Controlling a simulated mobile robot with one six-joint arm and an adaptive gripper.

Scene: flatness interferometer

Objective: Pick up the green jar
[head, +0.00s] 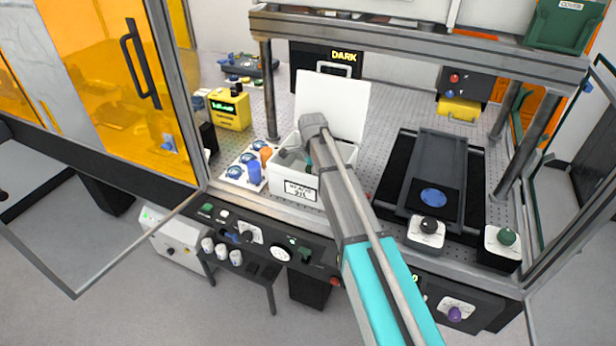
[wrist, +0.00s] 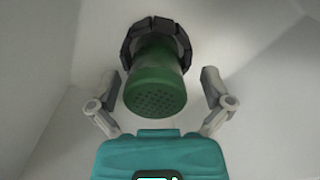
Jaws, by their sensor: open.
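The green jar (wrist: 156,92) shows in the wrist view, with a dotted end facing the camera and a dark segmented ring (wrist: 130,50) around its far end. My gripper (wrist: 158,76) is open, with one finger on each side of the jar and a visible gap on both sides. Pale walls surround them. In the head view my arm reaches into the open white box (head: 283,183), and a small dark green patch shows inside. My arm hides much of the box interior and the fingers there.
The box's white lid (head: 345,95) stands raised behind it. A white tray (head: 232,172) with blue and orange items is close on the left. A metal frame beam (head: 420,38) crosses above. A black stage (head: 435,170) with a blue disc is on the right.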

